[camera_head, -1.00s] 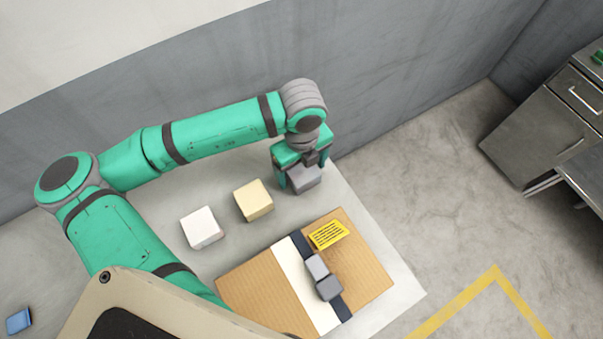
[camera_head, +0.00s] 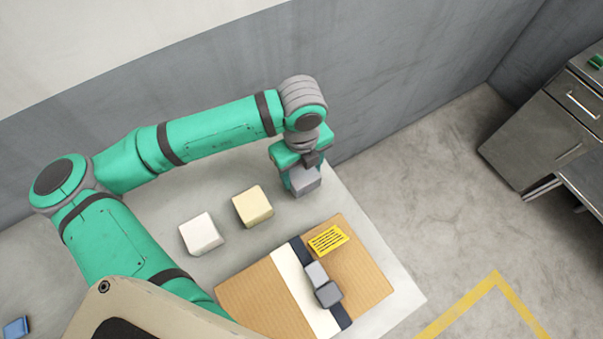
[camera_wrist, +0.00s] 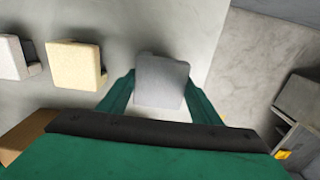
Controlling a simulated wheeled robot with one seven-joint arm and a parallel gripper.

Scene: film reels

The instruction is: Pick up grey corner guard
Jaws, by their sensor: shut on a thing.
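The grey corner guard (camera_head: 305,181) is between the fingers of my gripper (camera_head: 303,184), near the far right corner of the pale table. In the wrist view the grey corner guard (camera_wrist: 161,82) sits between the two green fingers, which press on its sides. My gripper (camera_wrist: 160,92) is shut on it. I cannot tell whether the guard still touches the table. Its lower parts are partly hidden by the fingers.
A cream block (camera_head: 253,207) and a white block (camera_head: 201,234) stand left of my gripper. A cardboard box (camera_head: 360,262) with a yellow label (camera_head: 328,241) and a grey two-part piece (camera_head: 322,284) on it lies nearer. A grey wall (camera_head: 200,90) rises behind.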

